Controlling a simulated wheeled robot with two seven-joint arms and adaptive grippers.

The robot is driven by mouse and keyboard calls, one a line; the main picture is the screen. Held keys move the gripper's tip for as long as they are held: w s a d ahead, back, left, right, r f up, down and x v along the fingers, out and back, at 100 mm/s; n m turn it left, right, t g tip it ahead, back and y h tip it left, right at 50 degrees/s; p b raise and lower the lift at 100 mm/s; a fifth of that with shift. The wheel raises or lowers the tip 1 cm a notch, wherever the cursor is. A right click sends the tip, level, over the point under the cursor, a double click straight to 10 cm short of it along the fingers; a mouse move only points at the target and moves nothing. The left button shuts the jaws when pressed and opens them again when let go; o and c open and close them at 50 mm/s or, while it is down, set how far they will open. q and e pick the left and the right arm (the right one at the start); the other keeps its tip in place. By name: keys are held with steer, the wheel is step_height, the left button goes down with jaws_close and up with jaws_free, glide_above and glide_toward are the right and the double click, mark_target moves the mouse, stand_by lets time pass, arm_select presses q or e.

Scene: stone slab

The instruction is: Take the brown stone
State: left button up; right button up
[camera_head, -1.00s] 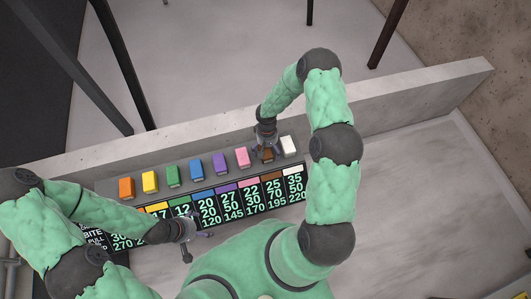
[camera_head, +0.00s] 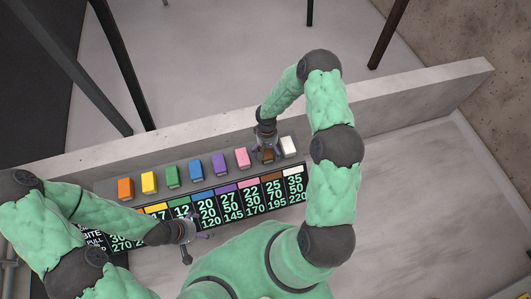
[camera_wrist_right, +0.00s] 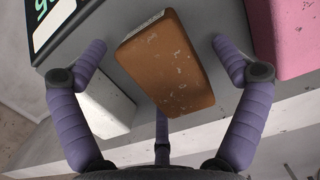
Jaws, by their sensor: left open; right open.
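The brown stone (camera_head: 267,156) stands on the grey slab between the pink and the white stones, partly hidden by my right gripper. My right gripper (camera_head: 266,148) is directly at it from above. In the right wrist view the brown stone (camera_wrist_right: 170,62) lies between the spread purple fingers of the right gripper (camera_wrist_right: 160,65), with a gap to the fingers on both sides. My left gripper (camera_head: 198,238) is open and empty, low over the near edge of the number board, well away from the stone.
A row of coloured stones includes the pink stone (camera_head: 242,158) and the white stone (camera_head: 288,147), close on either side of the brown one. The number board (camera_head: 230,205) lies in front of the row. A concrete ledge (camera_head: 400,100) runs behind.

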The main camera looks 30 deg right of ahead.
steer(key=c, duration=1.4)
